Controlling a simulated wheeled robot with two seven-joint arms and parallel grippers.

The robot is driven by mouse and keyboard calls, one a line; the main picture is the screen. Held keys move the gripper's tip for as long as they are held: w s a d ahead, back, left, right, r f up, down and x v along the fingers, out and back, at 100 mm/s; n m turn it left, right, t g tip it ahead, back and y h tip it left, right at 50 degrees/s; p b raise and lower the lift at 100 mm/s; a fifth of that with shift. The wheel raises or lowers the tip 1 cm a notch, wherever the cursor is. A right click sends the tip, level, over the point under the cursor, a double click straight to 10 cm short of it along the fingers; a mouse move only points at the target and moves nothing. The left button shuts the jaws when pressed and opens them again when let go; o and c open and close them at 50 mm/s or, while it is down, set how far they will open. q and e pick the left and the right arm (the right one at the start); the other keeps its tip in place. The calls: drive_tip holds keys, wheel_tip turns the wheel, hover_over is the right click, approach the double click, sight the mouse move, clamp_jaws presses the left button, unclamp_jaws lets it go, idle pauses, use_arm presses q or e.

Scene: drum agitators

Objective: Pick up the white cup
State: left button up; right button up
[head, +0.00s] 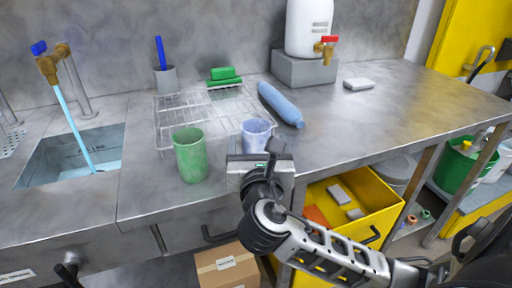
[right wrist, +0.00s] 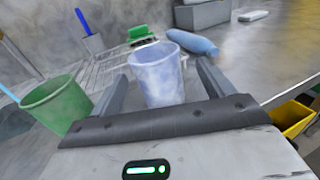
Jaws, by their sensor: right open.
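The white cup (head: 256,134), with a bluish tint, stands upright on the metal counter just beyond my right gripper. It also shows in the right wrist view (right wrist: 158,78), between the two fingers. My right gripper (head: 258,160) is open around the cup's near side, one finger on each side, with gaps visible. The cup's lower part is hidden by the gripper in the head view. A green cup (head: 190,156) stands to the left of the gripper. My left gripper is not in view.
A wire rack (head: 180,108) lies behind the cups. A blue bottle-like roll (head: 280,104) lies behind right. A sink (head: 70,158) with running water is at left. The counter's right side is mostly clear.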

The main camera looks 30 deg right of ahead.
sight(256, 128)
drive_tip(key=x, duration=0.5)
drive_tip(key=shift+w+a, duration=0.1)
drive_tip(key=shift+w, duration=0.1)
drive_tip(key=c, duration=1)
